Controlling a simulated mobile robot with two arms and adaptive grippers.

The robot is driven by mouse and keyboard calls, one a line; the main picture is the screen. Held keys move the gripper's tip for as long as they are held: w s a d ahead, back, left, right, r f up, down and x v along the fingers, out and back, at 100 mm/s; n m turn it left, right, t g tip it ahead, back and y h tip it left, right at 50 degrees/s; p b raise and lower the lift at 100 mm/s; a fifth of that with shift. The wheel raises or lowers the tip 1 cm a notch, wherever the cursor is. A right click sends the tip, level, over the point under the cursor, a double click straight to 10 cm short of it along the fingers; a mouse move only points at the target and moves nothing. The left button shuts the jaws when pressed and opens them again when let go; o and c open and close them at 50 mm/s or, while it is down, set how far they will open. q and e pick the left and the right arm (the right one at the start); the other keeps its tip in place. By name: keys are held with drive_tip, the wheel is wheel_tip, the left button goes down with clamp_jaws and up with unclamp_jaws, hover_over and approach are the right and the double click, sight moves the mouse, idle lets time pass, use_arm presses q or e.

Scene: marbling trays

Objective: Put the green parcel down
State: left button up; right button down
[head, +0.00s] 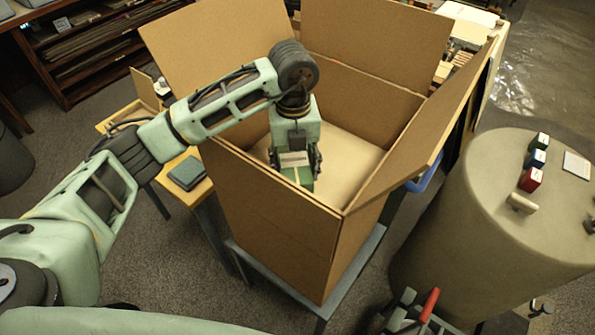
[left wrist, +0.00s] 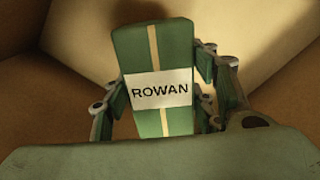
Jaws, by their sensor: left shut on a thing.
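The green parcel (left wrist: 155,52) has a tan stripe and a white label reading ROWAN in the left wrist view. In the head view the green parcel (head: 304,174) shows partly below my left gripper (head: 296,165). My left gripper (left wrist: 165,98) is shut on it, one finger on each side. It holds the parcel down inside the open cardboard box (head: 290,234), whose flaps stand up. The box floor around it looks bare. I cannot tell whether the parcel touches the floor.
The box stands on a grey stand (head: 355,285). A small wooden table (head: 199,190) with a dark green item (head: 187,173) is at left. A round drum-like table (head: 470,215) at right bears several small blocks. Shelves (head: 80,45) stand at the back left.

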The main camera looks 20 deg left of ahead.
sight(294, 159)
use_arm(q)
wheel_tip(294, 159, down, 4)
drive_tip(key=shift+f+p, duration=0.2)
drive_tip(key=shift+p, duration=0.3)
drive_tip(key=shift+f, duration=0.3)
drive_tip(key=o, duration=1.4)
drive_tip(key=shift+o, duration=0.2)
drive_tip(key=shift+r, duration=0.45)
wheel_tip(294, 159, up, 12)
drive_tip(key=b, duration=0.2)
drive_tip(key=shift+f+b, duration=0.25)
drive_tip(key=shift+b, duration=0.15)
